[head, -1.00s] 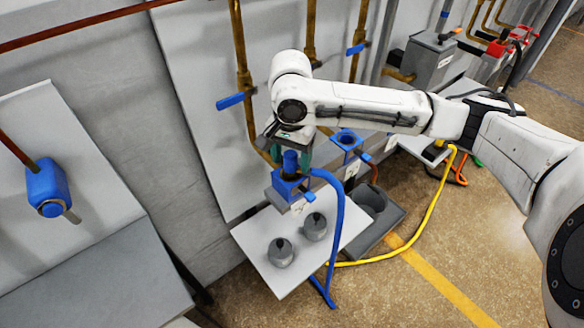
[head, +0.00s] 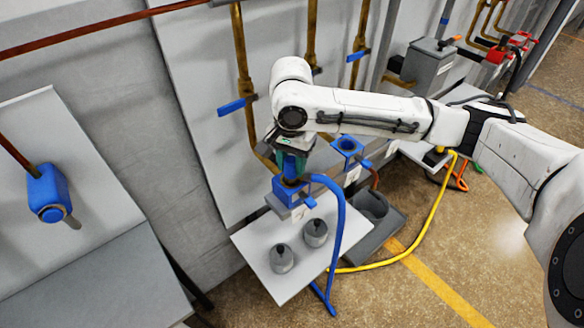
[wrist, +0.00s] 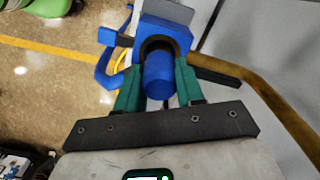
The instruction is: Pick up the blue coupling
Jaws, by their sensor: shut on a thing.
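The blue coupling (wrist: 158,75) is a plain cylinder. In the wrist view it stands between the two green fingers of my gripper (wrist: 158,84), which is shut on it. In the head view my gripper (head: 291,170) is right above a blue square block (head: 291,194), and its fingers hide most of the coupling. The block also shows in the wrist view (wrist: 165,33), with a dark round opening around the coupling's far end. I cannot tell whether the coupling is seated in that opening or just clear of it.
A second blue block (head: 347,146) with an open hole stands to the right. A blue hose (head: 338,225) hangs close by my gripper. Two grey knobbed weights (head: 281,258) sit on the pale shelf (head: 262,252) below. Brass pipes with blue handles (head: 232,107) run behind.

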